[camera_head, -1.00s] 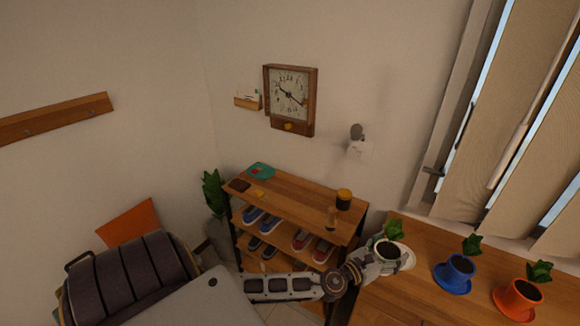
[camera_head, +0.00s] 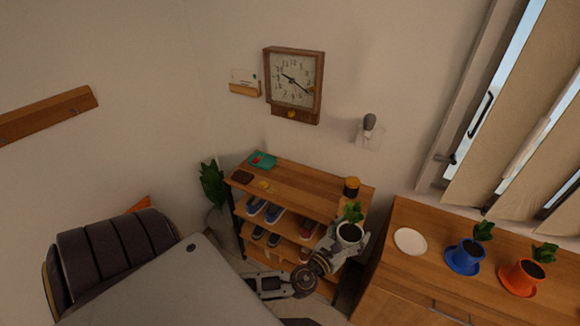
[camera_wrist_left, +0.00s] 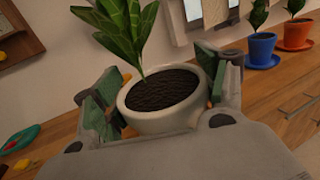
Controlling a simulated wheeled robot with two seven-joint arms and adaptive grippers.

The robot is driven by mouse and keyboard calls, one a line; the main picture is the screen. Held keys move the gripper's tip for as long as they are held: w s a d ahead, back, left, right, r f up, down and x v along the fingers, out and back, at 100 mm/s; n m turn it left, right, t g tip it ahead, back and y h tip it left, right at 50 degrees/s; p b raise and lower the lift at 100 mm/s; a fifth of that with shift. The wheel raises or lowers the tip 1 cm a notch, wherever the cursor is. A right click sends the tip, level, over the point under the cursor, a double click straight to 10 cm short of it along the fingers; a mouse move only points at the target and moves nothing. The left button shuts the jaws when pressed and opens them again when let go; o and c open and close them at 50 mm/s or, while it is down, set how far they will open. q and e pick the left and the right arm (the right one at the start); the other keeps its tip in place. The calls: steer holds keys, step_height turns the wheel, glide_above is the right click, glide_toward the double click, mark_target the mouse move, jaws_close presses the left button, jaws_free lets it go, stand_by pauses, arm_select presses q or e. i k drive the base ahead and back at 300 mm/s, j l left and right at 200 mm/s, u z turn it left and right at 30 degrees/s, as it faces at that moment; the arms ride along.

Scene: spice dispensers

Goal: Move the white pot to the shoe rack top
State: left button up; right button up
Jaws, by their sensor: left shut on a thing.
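The white pot (camera_head: 350,234) with a green plant and dark soil is held in my left gripper (camera_head: 343,243), off its saucer. It is in front of the right end of the shoe rack top (camera_head: 300,193), and looks nearly upright. In the left wrist view the white pot (camera_wrist_left: 162,120) sits between the two fingers of my left gripper (camera_wrist_left: 160,105), which touch its sides. The shoe rack top is a wooden board with shoes on shelves below. My right gripper is not in view.
On the rack top stand a dark jar with a yellow lid (camera_head: 351,187), a teal item (camera_head: 262,160) and a brown wallet-like item (camera_head: 242,177). Its middle is clear. A white saucer (camera_head: 410,241), blue pot (camera_head: 467,256) and orange pot (camera_head: 522,277) are on the right cabinet.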

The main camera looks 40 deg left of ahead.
mark_target(303, 196)
steer(key=k+j, duration=0.1)
steer(key=j, duration=1)
steer(key=k+j, duration=0.15)
steer(key=j, duration=0.4)
